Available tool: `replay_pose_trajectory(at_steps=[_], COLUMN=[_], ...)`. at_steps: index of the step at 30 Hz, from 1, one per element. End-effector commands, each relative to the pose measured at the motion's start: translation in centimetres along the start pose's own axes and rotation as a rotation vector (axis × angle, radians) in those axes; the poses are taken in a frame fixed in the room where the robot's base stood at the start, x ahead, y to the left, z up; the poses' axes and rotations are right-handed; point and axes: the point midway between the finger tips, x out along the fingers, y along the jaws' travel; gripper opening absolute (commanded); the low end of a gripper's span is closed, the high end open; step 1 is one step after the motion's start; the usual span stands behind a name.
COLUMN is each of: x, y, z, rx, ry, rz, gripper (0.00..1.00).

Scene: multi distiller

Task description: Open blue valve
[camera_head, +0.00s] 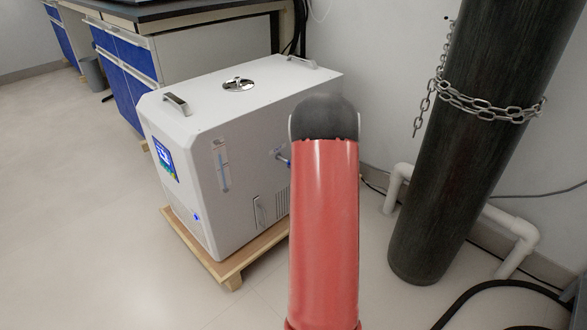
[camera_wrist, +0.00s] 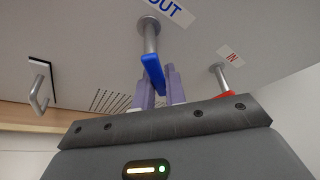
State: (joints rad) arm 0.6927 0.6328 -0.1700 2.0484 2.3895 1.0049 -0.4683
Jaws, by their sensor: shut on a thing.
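The blue valve has a blue lever handle (camera_wrist: 153,73) on a metal pipe stub (camera_wrist: 150,35) under the "OUT" label (camera_wrist: 165,8) on the white machine's side. In the head view a small blue part (camera_head: 285,160) of it shows just left of my red arm. My gripper (camera_wrist: 160,92) is at the lever in the wrist view. Its two purple fingers stand on either side of the lever's end and are shut on it. In the head view my arm hides the gripper.
A second pipe stub with a red handle (camera_wrist: 228,95) sits to the right under an "IN" label (camera_wrist: 231,55). The white machine (camera_head: 215,120) stands on a wooden base (camera_head: 232,272). A chained dark gas cylinder (camera_head: 455,180) and white pipes (camera_head: 515,225) stand to the right. The left floor is clear.

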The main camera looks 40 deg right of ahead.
Motion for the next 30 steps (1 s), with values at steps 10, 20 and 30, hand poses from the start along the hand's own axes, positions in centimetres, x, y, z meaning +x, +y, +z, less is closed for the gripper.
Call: replay_pose_trajectory(at_steps=[10,20,30], x=[-0.1,-0.2,-0.3], y=[-1.0,-1.8,-2.2], z=[0.2,0.5,0.8], rx=[-0.302,-0.544,-0.677], ry=[0.000,-0.001,-0.002], rz=[-0.123,-0.224,-0.279], gripper=[0.00,0.00,0.00])
